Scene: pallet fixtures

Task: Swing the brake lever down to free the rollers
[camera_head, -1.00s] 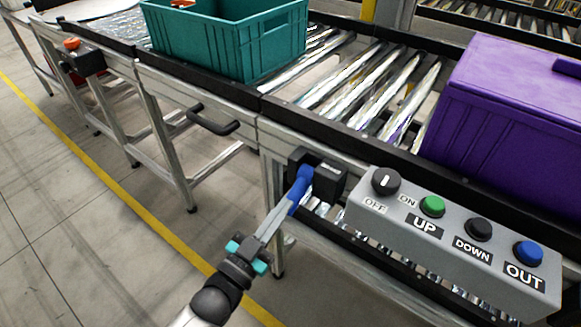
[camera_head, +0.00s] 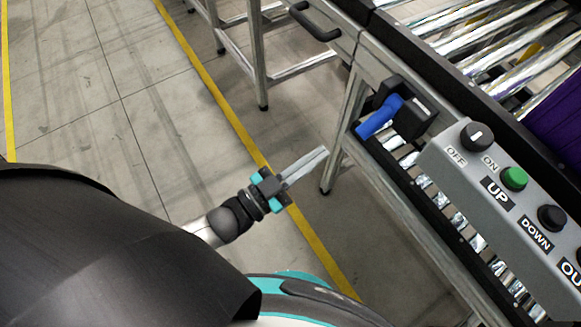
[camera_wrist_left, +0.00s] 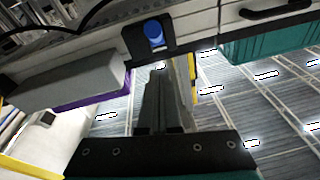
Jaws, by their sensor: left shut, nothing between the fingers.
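The blue brake lever (camera_head: 380,117) sticks out from a black housing (camera_head: 418,114) on the conveyor's side frame, left of the control box. In the head view it points down and left. The lever also shows in the left wrist view (camera_wrist_left: 154,33), nearly end-on, ahead of the fingers. My left gripper (camera_head: 318,156) is shut and empty. Its fingertips are left of and below the lever in the head view, with a clear gap between them. In the left wrist view, my left gripper (camera_wrist_left: 163,78) points toward the housing. My right gripper is not in view.
The grey control box (camera_head: 455,165) with knob and buttons stands right of the lever. Conveyor rollers (camera_head: 480,35) and a purple box (camera_head: 555,115) lie beyond. A black handle (camera_head: 315,22) is on the frame. A teal crate (camera_wrist_left: 265,45) shows in the left wrist view. Floor around the gripper is open.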

